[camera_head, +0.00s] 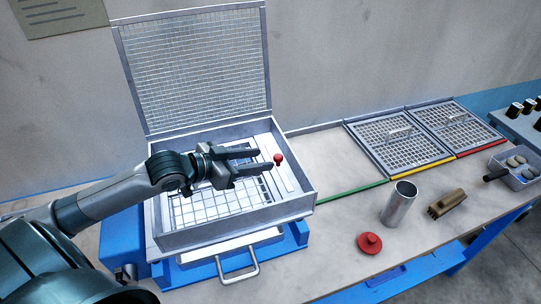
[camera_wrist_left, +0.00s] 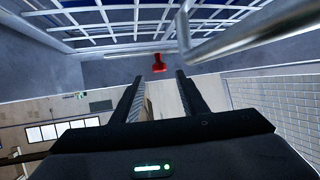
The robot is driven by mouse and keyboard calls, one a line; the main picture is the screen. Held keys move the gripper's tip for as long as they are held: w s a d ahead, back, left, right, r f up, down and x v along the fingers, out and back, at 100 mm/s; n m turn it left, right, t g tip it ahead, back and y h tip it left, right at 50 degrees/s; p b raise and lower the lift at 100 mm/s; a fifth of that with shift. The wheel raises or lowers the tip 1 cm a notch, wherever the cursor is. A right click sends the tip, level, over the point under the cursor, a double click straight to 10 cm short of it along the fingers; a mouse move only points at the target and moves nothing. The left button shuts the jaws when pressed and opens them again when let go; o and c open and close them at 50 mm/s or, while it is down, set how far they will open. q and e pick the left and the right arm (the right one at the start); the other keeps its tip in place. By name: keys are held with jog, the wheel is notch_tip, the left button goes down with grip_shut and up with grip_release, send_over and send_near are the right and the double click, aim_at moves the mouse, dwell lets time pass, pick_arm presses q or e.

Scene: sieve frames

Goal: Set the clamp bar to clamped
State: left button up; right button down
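The sieve box (camera_head: 235,237) stands on a blue base, with its mesh lid (camera_head: 195,65) raised upright at the back. My left gripper (camera_head: 264,160) is over the box, pointing right, open and empty. Its tips are close to the knob. In the left wrist view the red knob (camera_wrist_left: 159,62) shows just beyond the gap between the open fingers, seemingly not gripped. My right gripper is not in view.
Two sieve frames (camera_head: 385,138) (camera_head: 475,141) lie behind. A tub of stones (camera_head: 518,180) is at far right. A handle (camera_head: 240,272) sticks out in front.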

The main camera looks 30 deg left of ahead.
aim_at(276, 158)
pick_arm(q)
jog(key=shift+p+x, duration=0.6)
jog(key=shift+x, duration=1.9)
grip_shut()
